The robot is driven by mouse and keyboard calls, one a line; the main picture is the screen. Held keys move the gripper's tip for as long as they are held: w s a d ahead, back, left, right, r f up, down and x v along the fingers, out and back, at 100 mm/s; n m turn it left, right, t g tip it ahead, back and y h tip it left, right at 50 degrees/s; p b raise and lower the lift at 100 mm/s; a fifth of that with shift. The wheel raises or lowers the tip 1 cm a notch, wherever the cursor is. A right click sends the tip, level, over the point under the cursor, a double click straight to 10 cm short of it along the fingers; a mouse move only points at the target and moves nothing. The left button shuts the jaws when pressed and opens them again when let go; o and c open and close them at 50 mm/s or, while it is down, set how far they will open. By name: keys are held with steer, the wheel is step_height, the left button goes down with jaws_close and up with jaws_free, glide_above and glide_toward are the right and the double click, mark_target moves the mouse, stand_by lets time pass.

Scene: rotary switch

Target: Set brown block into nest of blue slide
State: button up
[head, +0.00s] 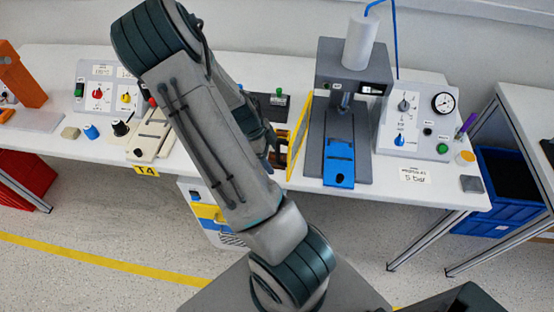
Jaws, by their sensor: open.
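The blue slide (339,164) lies at the foot of a grey press, pulled out toward the table's front edge. Its nest is too small to make out, and I see no block in it. My gripper (275,157) is mostly hidden behind my own arm, left of the press and the slide. Only dark parts of it show, with brownish parts behind them. It is open, and I see nothing held.
The grey press (326,78) has a white cylinder on top and a yellow-framed panel (299,137) at its left. A panel with dials (412,118) stands to the right. A grey square piece (472,184) lies near the right corner. A blue crate (497,190) stands on the floor.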

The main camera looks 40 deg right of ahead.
steer(key=c, duration=1.1)
